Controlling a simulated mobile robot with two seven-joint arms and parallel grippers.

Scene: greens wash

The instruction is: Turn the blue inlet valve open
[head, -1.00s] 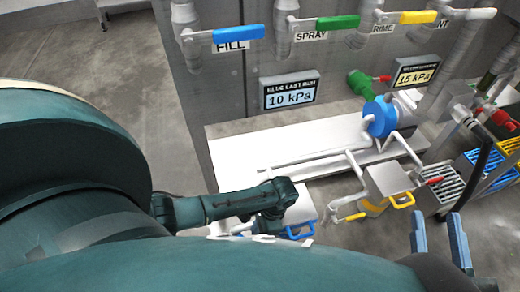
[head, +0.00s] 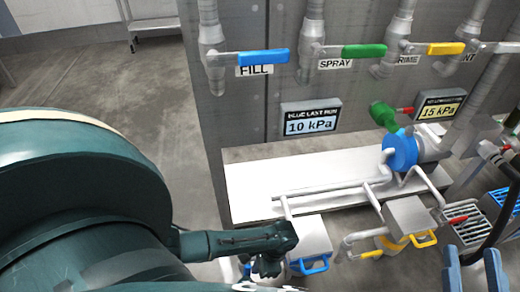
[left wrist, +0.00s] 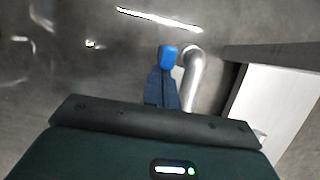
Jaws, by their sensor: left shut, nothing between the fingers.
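In the left wrist view a blue valve handle (left wrist: 168,55) shows just past the tips of my left gripper (left wrist: 164,88), beside a grey bent pipe (left wrist: 194,78). The left fingers are shut together and empty; I cannot tell whether they touch the handle. In the head view my left gripper (head: 268,266) is low at the centre, beside the box with the blue loop handle (head: 312,266), and the valve is largely hidden there. My right gripper (head: 474,268) is at the lower right, its two fingers apart with nothing between them.
A wall panel carries blue FILL (head: 263,57), green SPRAY (head: 363,51) and yellow (head: 446,48) levers. A blue gauge display (head: 311,118) reads 10 kPa. A white ledge (head: 250,185) with pipes lies below. A box with a yellow handle (head: 424,240) stands right. Open floor lies left.

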